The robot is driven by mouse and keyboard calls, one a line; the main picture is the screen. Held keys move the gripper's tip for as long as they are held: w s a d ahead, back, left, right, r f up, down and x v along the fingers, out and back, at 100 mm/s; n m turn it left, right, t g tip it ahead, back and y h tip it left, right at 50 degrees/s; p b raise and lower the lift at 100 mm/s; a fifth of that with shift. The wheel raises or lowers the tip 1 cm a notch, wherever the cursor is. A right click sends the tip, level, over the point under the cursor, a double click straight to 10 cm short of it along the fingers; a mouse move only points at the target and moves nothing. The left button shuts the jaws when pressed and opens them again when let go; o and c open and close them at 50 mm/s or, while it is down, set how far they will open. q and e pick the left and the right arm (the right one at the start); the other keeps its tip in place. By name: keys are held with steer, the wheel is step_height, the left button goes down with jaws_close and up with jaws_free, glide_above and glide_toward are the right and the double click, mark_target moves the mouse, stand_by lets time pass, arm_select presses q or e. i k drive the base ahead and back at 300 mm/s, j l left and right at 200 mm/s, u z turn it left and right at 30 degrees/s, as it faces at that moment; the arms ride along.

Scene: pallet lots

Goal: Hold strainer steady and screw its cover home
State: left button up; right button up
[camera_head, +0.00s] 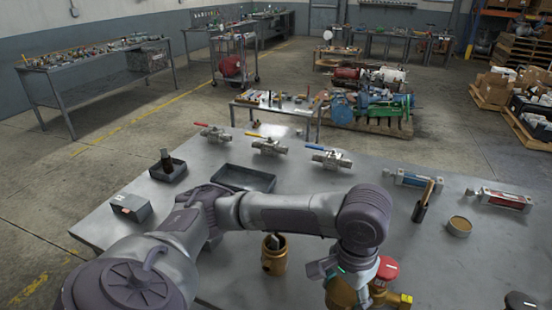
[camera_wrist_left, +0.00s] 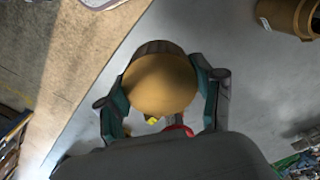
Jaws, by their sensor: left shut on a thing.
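My left gripper (camera_wrist_left: 164,98) is shut on a round brass-coloured piece (camera_wrist_left: 160,83) with a dark ribbed rim; whether it is the strainer's cover or body I cannot tell. In the head view my left gripper (camera_head: 349,279) is at the lower middle, its fingers around a brass body (camera_head: 340,292). A red knob (camera_head: 387,269) and a yellow fitting (camera_head: 400,300) sit just right of it, and the join between them is hidden. My right gripper is not in view.
A brass cup (camera_head: 274,258) with something in it stands left of the gripper. A round tin (camera_head: 459,226), a dark holder (camera_head: 420,211) and a red-labelled cylinder (camera_head: 500,200) are at right. Valves (camera_head: 269,146) line the back, near an empty tray (camera_head: 244,178).

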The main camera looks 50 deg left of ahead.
mark_target(275, 264)
steer(key=k+j, duration=0.1)
steer(key=j, duration=0.3)
steer(key=j+z, duration=0.1)
steer(key=j, duration=0.3)
steer(key=k+j, duration=0.15)
steer(key=j, duration=0.25)
steer(key=k+j+z, duration=0.15)
steer(key=j, duration=0.7)
steer(key=k+j+z, duration=0.1)
steer(key=j, duration=0.25)
steer(key=k, duration=0.1)
